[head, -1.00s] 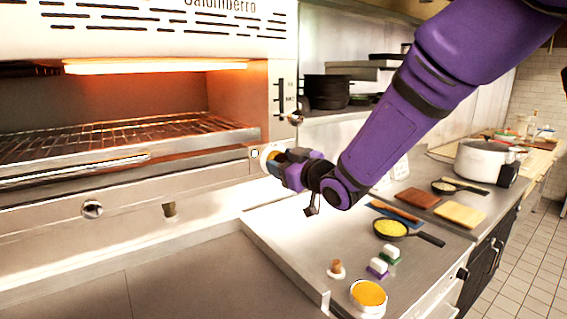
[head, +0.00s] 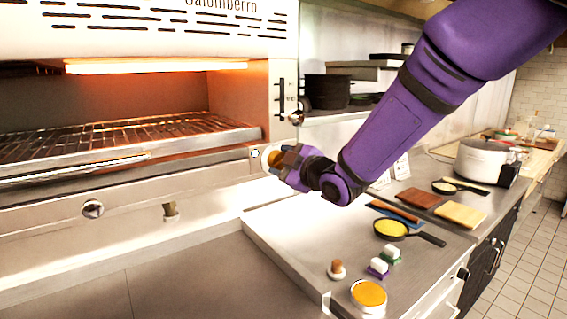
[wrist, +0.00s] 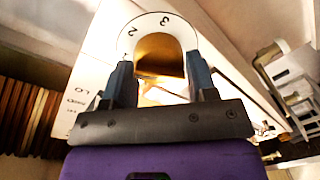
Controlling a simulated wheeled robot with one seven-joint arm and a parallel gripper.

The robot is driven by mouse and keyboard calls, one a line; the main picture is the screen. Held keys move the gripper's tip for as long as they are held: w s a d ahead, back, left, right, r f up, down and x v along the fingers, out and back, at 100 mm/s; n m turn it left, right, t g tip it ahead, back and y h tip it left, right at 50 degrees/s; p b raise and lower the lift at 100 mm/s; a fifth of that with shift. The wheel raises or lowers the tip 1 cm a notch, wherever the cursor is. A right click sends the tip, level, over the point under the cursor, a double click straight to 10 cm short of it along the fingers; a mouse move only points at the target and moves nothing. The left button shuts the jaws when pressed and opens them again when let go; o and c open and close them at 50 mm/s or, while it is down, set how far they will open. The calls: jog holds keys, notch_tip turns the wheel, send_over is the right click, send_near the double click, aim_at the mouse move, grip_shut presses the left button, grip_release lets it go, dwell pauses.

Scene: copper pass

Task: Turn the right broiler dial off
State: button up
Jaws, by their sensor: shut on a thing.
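The right broiler dial (head: 268,157) is at the right end of the broiler's front panel. In the wrist view its white face (wrist: 134,34) shows the numbers 2 and 3, and its brass-coloured knob (wrist: 152,47) stands between my fingers. My gripper (head: 282,161) is shut on this dial; in the wrist view its two dark fingers (wrist: 161,82) flank the knob. The broiler (head: 200,178) has a glowing orange element (head: 155,66) above its wire rack. The dial's pointer and off mark cannot be made out.
Below my arm, the counter holds a small pan (head: 391,229), a yellow-filled tin (head: 369,296) and cutting boards (head: 460,214). The near counter is bare.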

jog(key=n+h, duration=0.1)
jog(key=n, duration=1.1)
jog(key=shift+t+h, duration=0.3)
jog(key=shift+h, duration=0.1)
jog(key=shift+a, duration=0.1)
jog(key=o, duration=0.9)
jog(key=shift+s, duration=0.1)
jog(key=v, duration=1)
jog(key=shift+s+d, duration=0.25)
jog(key=shift+s, duration=0.05)
